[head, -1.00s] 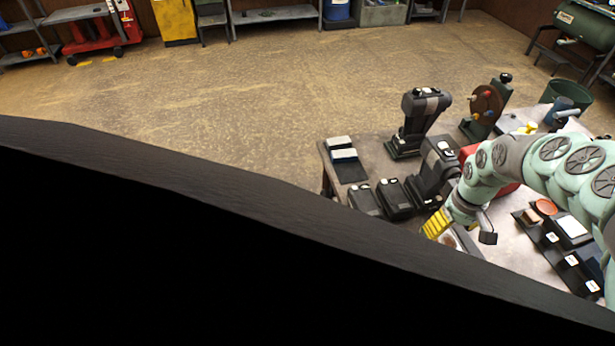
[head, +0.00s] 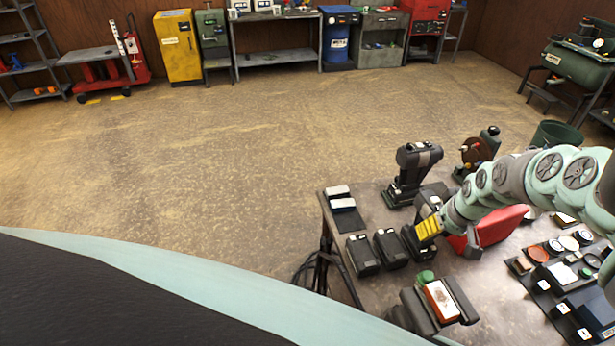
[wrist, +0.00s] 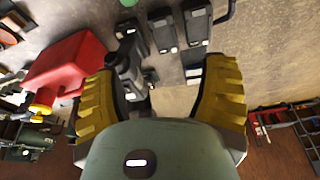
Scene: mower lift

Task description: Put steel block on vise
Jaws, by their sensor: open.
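Two pale, flat-topped blocks, a rear one (head: 338,191) and a front one (head: 343,204), lie on a dark mat at the table's far left corner in the head view. I cannot tell for sure which is the steel block. A dark fixture with two raised sides (head: 462,300), which looks like the vise, stands at the near edge with a red-rimmed, pale-topped piece between its sides. My gripper (head: 428,228) is above the table, right of the pale blocks. In the wrist view its yellow fingers (wrist: 163,75) are spread and hold nothing.
Two black boxes (head: 362,254) stand left of my gripper, and a dark upright machine (head: 412,172) stands behind it. A red container (head: 490,228) is close at its right. A dark tray of small parts (head: 548,275) is at the table's right. Open floor lies beyond the table.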

